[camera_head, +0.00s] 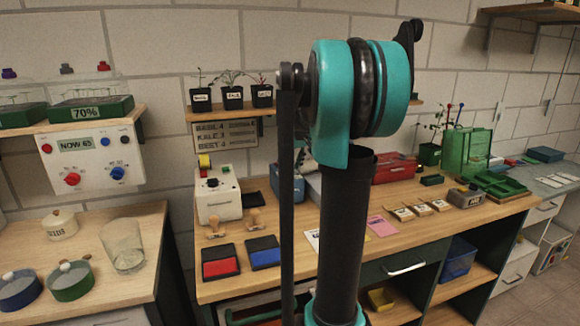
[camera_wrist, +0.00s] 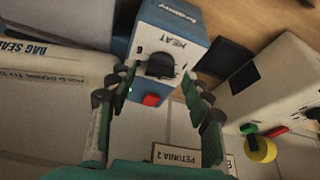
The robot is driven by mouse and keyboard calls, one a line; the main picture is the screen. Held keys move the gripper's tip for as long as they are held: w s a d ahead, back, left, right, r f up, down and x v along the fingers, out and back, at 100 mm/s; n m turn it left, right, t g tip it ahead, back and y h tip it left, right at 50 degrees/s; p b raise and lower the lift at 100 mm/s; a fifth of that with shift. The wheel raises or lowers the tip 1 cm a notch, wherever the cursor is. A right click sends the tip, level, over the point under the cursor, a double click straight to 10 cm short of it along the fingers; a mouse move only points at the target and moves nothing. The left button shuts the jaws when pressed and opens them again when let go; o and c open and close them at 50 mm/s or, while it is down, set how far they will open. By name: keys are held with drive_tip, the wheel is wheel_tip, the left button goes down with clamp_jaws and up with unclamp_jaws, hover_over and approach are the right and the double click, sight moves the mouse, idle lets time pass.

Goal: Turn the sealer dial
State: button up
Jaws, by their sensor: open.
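The sealer is a blue and white machine. Its white front panel (camera_wrist: 157,52) faces my wrist camera and carries the word HEAT. The dark round dial (camera_wrist: 161,66) sits on that panel, with a red button (camera_wrist: 151,100) close by. My gripper (camera_wrist: 161,84) is open, with one finger on each side of the dial in the picture. I cannot tell whether either finger touches it. In the head view a blue part of the sealer (camera_head: 287,182) shows beside my arm. My gripper is hidden there behind my arm.
A long white bar marked BAG SEALER (camera_wrist: 50,66) lies left in the wrist view. A white machine with a yellow roll (camera_head: 218,195) stands left of the sealer on the wooden bench. Red and blue ink pads (camera_head: 221,262) lie in front. Potted seedlings (camera_head: 232,97) stand on a shelf above.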

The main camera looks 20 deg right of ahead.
drive_tip(key=shift+f, duration=0.1)
clamp_jaws()
idle(0.3)
drive_tip(key=shift+m, duration=0.3)
drive_tip(key=m, duration=0.1)
drive_tip(key=m+h, duration=0.1)
drive_tip(key=m, duration=0.1)
drive_tip(key=shift+a+h, duration=0.2)
drive_tip(key=shift+h, duration=0.1)
drive_tip(key=m+h, duration=0.1)
drive_tip(key=m, duration=0.3)
drive_tip(key=shift+w+g, duration=0.1)
drive_tip(key=shift+g, duration=0.2)
drive_tip(key=m+h, duration=0.1)
drive_tip(key=m, duration=0.1)
drive_tip(key=m+g, duration=0.1)
drive_tip(key=m, duration=0.1)
drive_tip(key=shift+w+a+h, duration=0.1)
drive_tip(key=shift+a+h, duration=0.05)
drive_tip(key=shift+h, duration=0.25)
drive_tip(key=shift+m+g+h, duration=0.3)
drive_tip(key=shift+m+g, duration=0.3)
drive_tip(key=shift+m, duration=1.5)
